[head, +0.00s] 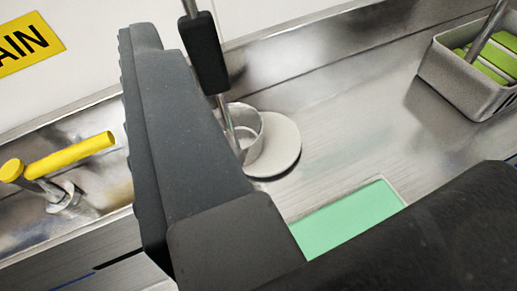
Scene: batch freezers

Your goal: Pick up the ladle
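The ladle (205,54) stands nearly upright with a black grip and a thin metal shaft. Its shaft runs down to a pale round cup (246,132) on a pale round disc (278,148). I cannot tell whether the cup is the ladle's bowl or a holder around it. My gripper (150,60) shows as a large dark finger just left of the ladle, much nearer the camera, and covers part of the cup's left side. The black grip appears apart from the finger. I cannot make out a second finger clearly, so the opening is not shown.
A metal tray (465,80) with green items and a metal handle stands at the upper right. A yellow-handled tap (70,155) is at the left, below a yellow sign (28,45). A green panel (350,216) lies in front. The metal counter (350,110) right of the disc is clear.

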